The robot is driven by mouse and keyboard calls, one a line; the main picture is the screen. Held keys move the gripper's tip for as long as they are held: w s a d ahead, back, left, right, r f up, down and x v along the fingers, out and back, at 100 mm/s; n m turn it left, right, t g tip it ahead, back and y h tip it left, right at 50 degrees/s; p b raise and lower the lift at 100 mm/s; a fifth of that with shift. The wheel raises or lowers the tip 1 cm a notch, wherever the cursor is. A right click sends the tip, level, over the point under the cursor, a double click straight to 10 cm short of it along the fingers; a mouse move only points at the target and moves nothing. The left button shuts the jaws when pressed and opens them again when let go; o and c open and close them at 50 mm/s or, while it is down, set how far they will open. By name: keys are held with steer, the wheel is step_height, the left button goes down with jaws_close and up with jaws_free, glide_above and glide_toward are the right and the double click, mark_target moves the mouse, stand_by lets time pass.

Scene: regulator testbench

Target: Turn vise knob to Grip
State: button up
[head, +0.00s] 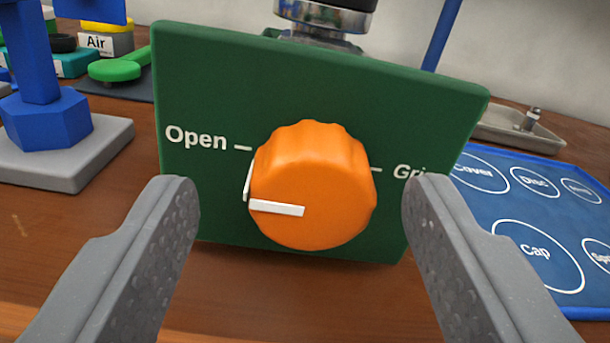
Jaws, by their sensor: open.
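The vise knob (318,180) is a ribbed orange dial on a dark green panel (210,75). Its white pointer line lies on the left side of the knob, a little below the tick beside the word "Open". The label "Grip" is on the right of the panel, its end hidden by my right finger. My gripper (302,195) is open, one grey finger on each side of the knob. Neither finger appears to touch the knob in this view; the exact depth cannot be told.
A blue hexagonal post on a grey base (75,160) stands at left. Behind it are a green-handled part (115,70) and an "Air" block (105,42). At right lies a blue mat (480,205) with labelled circles, with a grey tray (510,138) behind it.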

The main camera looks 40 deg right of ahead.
steer(key=shift+w+d, duration=0.25)
